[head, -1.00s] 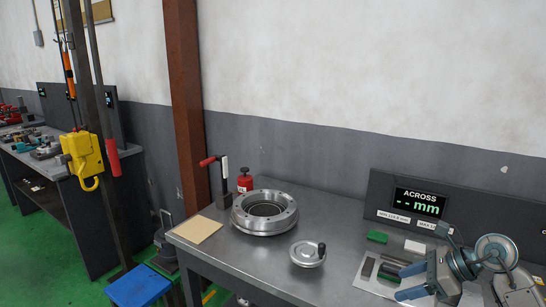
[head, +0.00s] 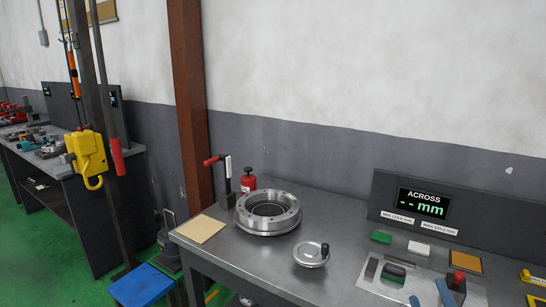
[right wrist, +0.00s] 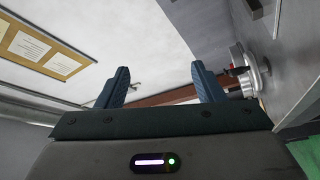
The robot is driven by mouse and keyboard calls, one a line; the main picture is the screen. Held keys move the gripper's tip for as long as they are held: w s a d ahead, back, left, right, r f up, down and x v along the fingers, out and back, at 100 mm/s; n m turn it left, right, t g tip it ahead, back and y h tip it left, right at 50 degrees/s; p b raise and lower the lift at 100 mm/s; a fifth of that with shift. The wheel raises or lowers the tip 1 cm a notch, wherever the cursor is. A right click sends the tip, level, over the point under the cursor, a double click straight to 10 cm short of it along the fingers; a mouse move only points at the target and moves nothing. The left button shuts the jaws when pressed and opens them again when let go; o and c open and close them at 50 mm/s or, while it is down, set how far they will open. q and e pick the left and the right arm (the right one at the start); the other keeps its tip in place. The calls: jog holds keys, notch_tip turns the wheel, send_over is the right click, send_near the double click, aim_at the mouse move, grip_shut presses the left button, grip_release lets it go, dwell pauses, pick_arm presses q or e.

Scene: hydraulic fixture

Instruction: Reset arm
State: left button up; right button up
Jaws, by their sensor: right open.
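My right gripper (head: 430,298) shows only as two blue fingertips at the bottom right edge of the head view, apart from each other. In the right wrist view, my right gripper (right wrist: 162,85) is open with nothing between its fingers, and it faces the wall and the notice board (right wrist: 40,48). The bench's ring-shaped metal part (head: 268,227) shows at the right of that view, sideways. My left gripper is in neither view.
On the grey bench (head: 335,205) are a round cover with a knob (head: 311,254), a tan pad (head: 200,229), a red bottle (head: 248,182) and a lever (head: 226,177). A display (head: 424,203) stands behind small blocks. A blue stool (head: 142,287) is at left.

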jog(key=s+d+f+m+g+h, duration=0.1)
jog(key=s+f+m+g, duration=0.3)
jog(key=f, duration=0.3)
jog(key=s+f+m+g+h, duration=0.1)
jog(key=s+f+m+g, duration=0.25)
jog(key=s+f, duration=0.2)
jog(key=s+a+f+m+g+y, duration=0.25)
jog(key=s+f+g, duration=0.25)
jog(key=s, duration=0.3)
jog(key=s+a+f+m+g+y, duration=0.1)
jog(key=s+a+f+g, duration=0.3)
jog(key=s+f, duration=0.3)
jog(key=d+f+g, duration=0.1)
jog(key=d+f, duration=0.2)
jog(key=f, duration=2.5)
jog(key=s+d+f+g, duration=0.1)
jog(key=s+f, duration=1.7)
jog(key=f, duration=0.1)
jog(key=shift+s+d+f, duration=0.15)
jog(key=shift+f, duration=0.1)
jog(key=shift+o, duration=0.5)
jog(key=shift+g, duration=0.25)
